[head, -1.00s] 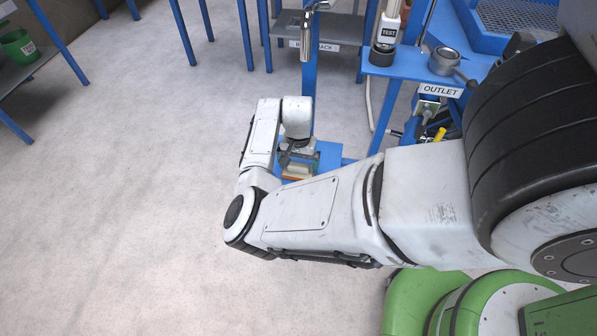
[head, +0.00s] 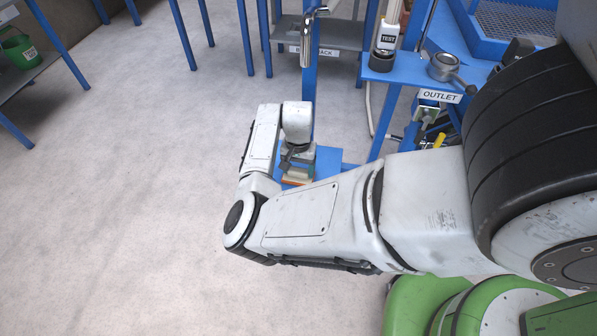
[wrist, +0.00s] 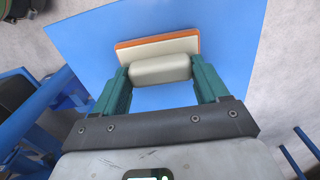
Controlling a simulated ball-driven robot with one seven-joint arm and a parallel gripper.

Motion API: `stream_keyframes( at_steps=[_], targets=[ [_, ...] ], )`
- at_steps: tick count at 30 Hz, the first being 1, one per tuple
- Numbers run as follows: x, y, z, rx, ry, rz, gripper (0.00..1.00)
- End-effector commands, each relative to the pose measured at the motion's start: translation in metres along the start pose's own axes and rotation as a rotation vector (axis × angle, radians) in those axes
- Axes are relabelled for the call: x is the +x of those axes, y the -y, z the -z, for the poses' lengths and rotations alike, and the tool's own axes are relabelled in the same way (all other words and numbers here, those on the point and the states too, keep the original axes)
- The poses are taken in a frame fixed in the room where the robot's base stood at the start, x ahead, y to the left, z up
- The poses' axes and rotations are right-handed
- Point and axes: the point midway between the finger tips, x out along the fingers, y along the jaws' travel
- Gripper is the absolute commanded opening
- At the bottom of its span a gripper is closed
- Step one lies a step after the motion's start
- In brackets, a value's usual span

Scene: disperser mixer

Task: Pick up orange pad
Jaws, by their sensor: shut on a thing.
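The orange pad (wrist: 157,41) shows in the wrist view as an orange edge with a cream layer, with a rounded pale grip on its near side. My gripper (wrist: 160,72) is shut on this grip, one green finger at each end. Beneath is a flat blue plate (wrist: 235,45). In the head view, the pad (head: 293,182) shows as a thin orange strip below my gripper (head: 297,165), low over the blue plate (head: 326,160). My arm hides part of both. I cannot tell whether the pad touches the plate.
A blue stand with an OUTLET label (head: 440,95) is to the right, carrying a TEST bottle (head: 387,35) and a grey cup (head: 443,64). A blue post (head: 308,85) rises behind the plate. A grey shelf (head: 340,35) stands behind.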

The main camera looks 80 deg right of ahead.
Motion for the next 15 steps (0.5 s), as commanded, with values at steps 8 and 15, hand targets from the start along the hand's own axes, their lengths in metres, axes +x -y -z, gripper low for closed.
stream_keyframes(
  at_steps=[8, 15],
  targets=[
    [-0.038, 0.0, 0.001, 0.0, -0.004, 0.001, 0.43],
    [-0.081, 0.0, 0.001, 0.0, -0.002, 0.0, 0.43]
  ],
)
